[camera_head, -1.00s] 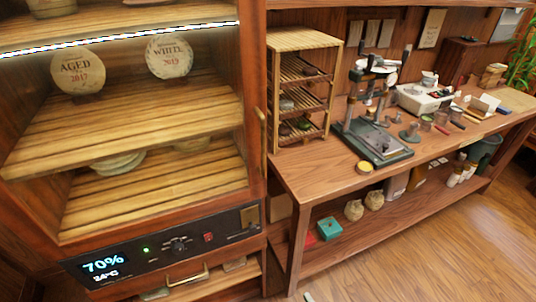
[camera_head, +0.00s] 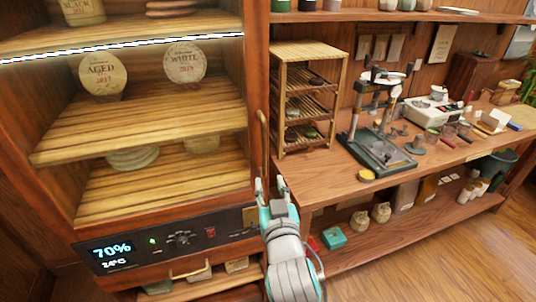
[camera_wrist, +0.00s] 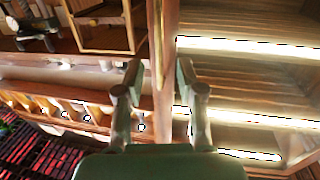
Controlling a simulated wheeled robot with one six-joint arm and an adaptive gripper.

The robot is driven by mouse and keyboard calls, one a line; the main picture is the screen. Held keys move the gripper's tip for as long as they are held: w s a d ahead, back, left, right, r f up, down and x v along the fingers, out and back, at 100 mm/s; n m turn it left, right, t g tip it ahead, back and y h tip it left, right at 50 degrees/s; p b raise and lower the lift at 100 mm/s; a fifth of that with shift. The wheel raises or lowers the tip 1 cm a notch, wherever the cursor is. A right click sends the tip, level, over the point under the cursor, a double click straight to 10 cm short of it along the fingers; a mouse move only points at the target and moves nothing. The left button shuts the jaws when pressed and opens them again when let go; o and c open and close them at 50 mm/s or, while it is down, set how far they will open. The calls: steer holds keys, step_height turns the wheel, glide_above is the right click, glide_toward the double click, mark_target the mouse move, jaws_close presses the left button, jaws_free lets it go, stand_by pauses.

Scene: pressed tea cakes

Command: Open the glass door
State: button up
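The glass door (camera_head: 257,60) covers the lit wooden cabinet at the left of the head view and looks shut; its clear pane hardly shows. Its upright brass handle (camera_head: 263,140) is on the right-hand side of the frame. My gripper (camera_head: 268,184) is open near the handle's lower end, pointing away from my body. In the wrist view the handle (camera_wrist: 158,45) lies ahead, between the lines of the two spread fingers (camera_wrist: 158,82). I see no contact, and the exact gap to the handle cannot be told.
A control panel (camera_head: 130,250) and a lower drawer sit under the cabinet. At the right, a workbench (camera_head: 350,192) holds a slatted rack (camera_head: 283,100) and a press (camera_head: 380,150). The floor (camera_head: 450,255) in front of the bench is clear.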

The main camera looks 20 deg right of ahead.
mark_target(264, 152)
steer(key=w, duration=0.3)
steer(key=w+d+r, duration=0.1)
steer(key=w, duration=0.3)
steer(key=w+d+r, duration=0.1)
steer(key=w, duration=0.3)
steer(key=shift+w+d, duration=0.1)
jaws_close()
